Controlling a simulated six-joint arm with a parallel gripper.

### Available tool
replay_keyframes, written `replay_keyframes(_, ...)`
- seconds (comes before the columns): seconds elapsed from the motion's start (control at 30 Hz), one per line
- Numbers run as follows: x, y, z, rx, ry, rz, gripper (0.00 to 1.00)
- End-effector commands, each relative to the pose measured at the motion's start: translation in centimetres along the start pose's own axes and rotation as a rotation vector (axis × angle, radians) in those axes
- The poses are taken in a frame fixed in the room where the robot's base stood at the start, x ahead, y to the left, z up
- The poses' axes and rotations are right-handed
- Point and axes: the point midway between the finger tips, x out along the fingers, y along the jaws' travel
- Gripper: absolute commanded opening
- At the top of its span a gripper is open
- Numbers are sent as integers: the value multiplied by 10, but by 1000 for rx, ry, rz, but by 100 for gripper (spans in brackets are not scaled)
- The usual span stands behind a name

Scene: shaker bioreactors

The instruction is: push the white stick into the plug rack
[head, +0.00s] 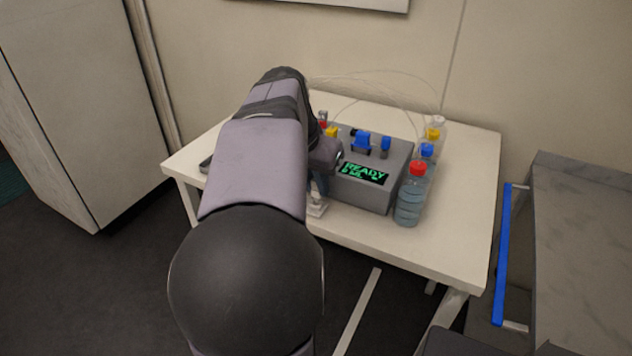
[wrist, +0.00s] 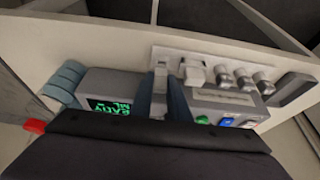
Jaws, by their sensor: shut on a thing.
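My gripper (wrist: 162,92) is shut on the white stick (wrist: 160,70), whose pale end shows between the two dark blue fingers in the wrist view. The plug rack (wrist: 218,58) is a pale strip along the front of the grey device, with several round metal plugs on its right part. The stick is at the rack's left end; I cannot tell how deep it sits. In the head view my gripper (head: 319,187) points down at the front left of the device, above a small pale piece of the rack (head: 317,208). My arm hides much of that area.
The grey device (head: 372,186) with a green READY display stands on the white table (head: 455,225). Several capped bottles (head: 411,196) stand at its right, with thin tubes above. A pale block (wrist: 194,73) stands just right of the fingers. The table's front edge is close.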

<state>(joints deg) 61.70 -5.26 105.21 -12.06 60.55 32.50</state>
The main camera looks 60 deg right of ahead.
Motion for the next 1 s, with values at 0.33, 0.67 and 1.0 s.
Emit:
replay_keyframes(0.33,0,0,0,0,0,0,0)
replay_keyframes(0.67,4,0,2,0,0,0,0)
replay_keyframes(1.0,9,0,4,0,0,0,0)
